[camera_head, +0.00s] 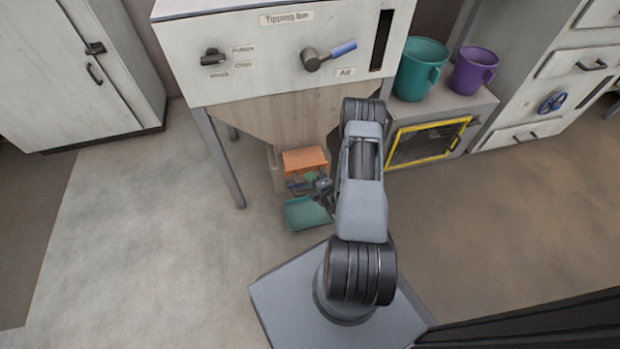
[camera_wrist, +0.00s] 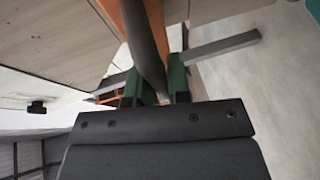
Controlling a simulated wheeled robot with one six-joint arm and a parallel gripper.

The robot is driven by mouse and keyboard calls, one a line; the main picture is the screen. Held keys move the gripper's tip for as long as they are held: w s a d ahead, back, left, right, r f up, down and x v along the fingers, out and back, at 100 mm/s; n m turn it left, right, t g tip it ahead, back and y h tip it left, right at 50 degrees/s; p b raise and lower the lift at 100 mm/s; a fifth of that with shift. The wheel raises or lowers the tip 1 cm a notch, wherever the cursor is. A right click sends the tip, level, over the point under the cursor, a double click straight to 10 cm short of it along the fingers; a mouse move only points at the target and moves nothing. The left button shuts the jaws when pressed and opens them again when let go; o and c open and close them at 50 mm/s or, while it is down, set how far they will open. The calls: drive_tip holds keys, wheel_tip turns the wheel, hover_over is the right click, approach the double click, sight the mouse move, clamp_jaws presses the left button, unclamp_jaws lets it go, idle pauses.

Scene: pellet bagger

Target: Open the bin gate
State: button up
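The white bin labelled "Tipping bin" (camera_head: 285,70) stands at the top of the head view, with a tan funnel (camera_head: 285,115) below it. An orange part (camera_head: 304,160), which may be the gate, sits under the funnel. My gripper (camera_head: 318,190) is low beside it, small and partly hidden by my arm. In the wrist view my gripper's green fingers (camera_wrist: 154,88) stand apart with a dark curved bar (camera_wrist: 143,40) between them. Orange surfaces (camera_wrist: 133,25) show behind the bar. Whether the fingers press on the bar is unclear.
A teal tray (camera_head: 306,213) lies below the orange part. Bin legs (camera_head: 222,160) stand close by. Teal (camera_head: 420,68) and purple (camera_head: 473,70) mugs stand on a grey unit at right, above a yellow-framed opening (camera_head: 430,142). The floor at left is clear.

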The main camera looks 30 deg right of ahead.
drive_tip(key=o, duration=0.4)
drive_tip(key=p+v, duration=0.3)
drive_tip(key=v, duration=1)
drive_tip(key=shift+s+p, duration=0.35)
